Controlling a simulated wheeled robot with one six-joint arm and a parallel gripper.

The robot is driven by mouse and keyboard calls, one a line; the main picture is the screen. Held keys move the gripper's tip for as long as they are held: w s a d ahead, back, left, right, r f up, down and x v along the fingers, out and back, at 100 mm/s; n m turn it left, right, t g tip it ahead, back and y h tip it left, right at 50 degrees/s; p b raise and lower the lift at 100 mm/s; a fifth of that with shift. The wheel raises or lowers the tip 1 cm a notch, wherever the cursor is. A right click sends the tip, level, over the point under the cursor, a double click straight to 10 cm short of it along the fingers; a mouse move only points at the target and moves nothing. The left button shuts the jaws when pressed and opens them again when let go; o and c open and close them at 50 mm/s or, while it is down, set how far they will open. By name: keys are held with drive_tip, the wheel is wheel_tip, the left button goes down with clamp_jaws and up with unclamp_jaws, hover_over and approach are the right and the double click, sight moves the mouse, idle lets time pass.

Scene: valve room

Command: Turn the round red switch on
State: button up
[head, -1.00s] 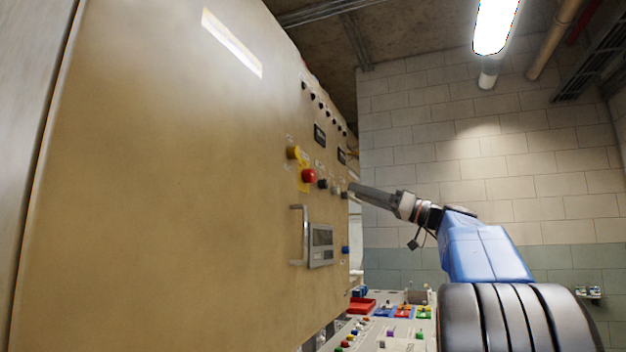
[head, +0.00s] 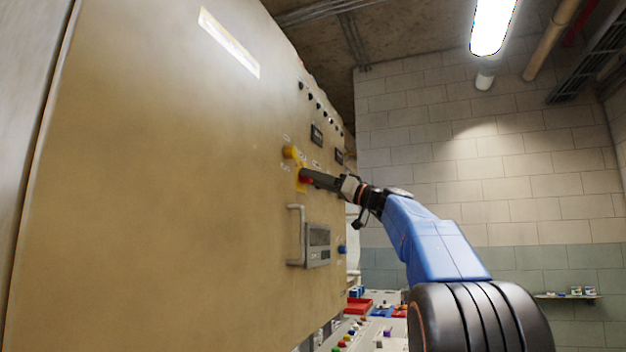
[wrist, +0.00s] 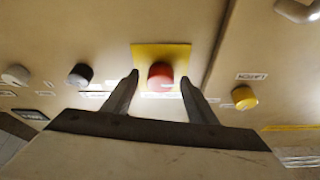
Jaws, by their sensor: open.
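The round red switch (wrist: 161,76) sits on a yellow backing plate (wrist: 162,53) on the beige cabinet panel. In the head view the red switch (head: 306,180) is partly hidden by my gripper (head: 309,175), whose tips reach the panel there. In the wrist view my gripper (wrist: 158,88) is open, with one finger on each side of the red switch and a visible gap on both sides. I cannot tell whether the fingertips touch the panel.
A yellow knob (wrist: 244,97) sits right of the switch in the wrist view; a black knob (wrist: 80,75) and a white knob (wrist: 15,75) sit left. A door handle (head: 296,236) and a display (head: 318,244) are below. A desk with coloured buttons (head: 366,330) stands beyond.

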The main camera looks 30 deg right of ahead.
drive_tip(key=shift+w+a+r, duration=0.15)
drive_tip(key=shift+w+a, duration=0.05)
drive_tip(key=shift+w, duration=0.05)
drive_tip(key=shift+c, duration=0.3)
drive_tip(key=c, duration=1)
drive_tip(key=shift+m, duration=0.3)
drive_tip(key=shift+s+a+r+m+g+h, duration=0.2)
drive_tip(key=shift+m+h, duration=1.15)
drive_tip(key=shift+m, duration=2.15)
drive_tip(key=shift+w+d+r+m+g+h, duration=0.2)
drive_tip(key=shift+m+h, duration=1.1)
drive_tip(key=shift+m, duration=2.2)
drive_tip(key=shift+s+a+m+g+h, duration=0.25)
drive_tip(key=shift+m+h, duration=1.1)
drive_tip(key=shift+m, duration=2.15)
